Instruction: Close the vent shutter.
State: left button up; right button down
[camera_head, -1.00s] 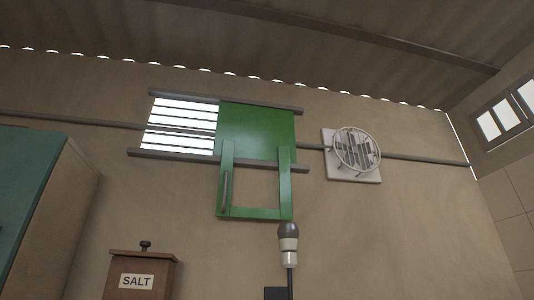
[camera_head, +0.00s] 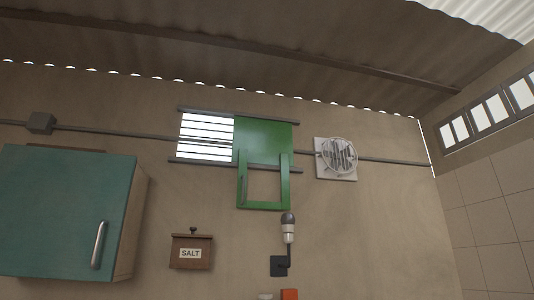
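The vent shutter (camera_head: 264,140) is a green panel on the back wall, held between an upper and a lower grey rail. A green frame with two uprights and a bottom bar hangs below it. The panel sits at the right part of the rails. The slatted vent opening (camera_head: 206,137) to its left is uncovered, with bright light between its slats. The handle seen earlier on the frame's left upright is too small to make out clearly. Neither of my grippers shows in the head view.
A teal cabinet (camera_head: 66,212) juts out at the left. A wooden salt box (camera_head: 191,252) hangs below the vent. A lamp (camera_head: 288,228) on a dark bracket is under the shutter frame. A round fan (camera_head: 339,157) is to the right, with a pipe along the wall.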

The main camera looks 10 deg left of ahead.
aim_at(255, 141)
jog(key=u, duration=0.15)
jog(key=i, duration=0.85)
jog(key=u, duration=0.05)
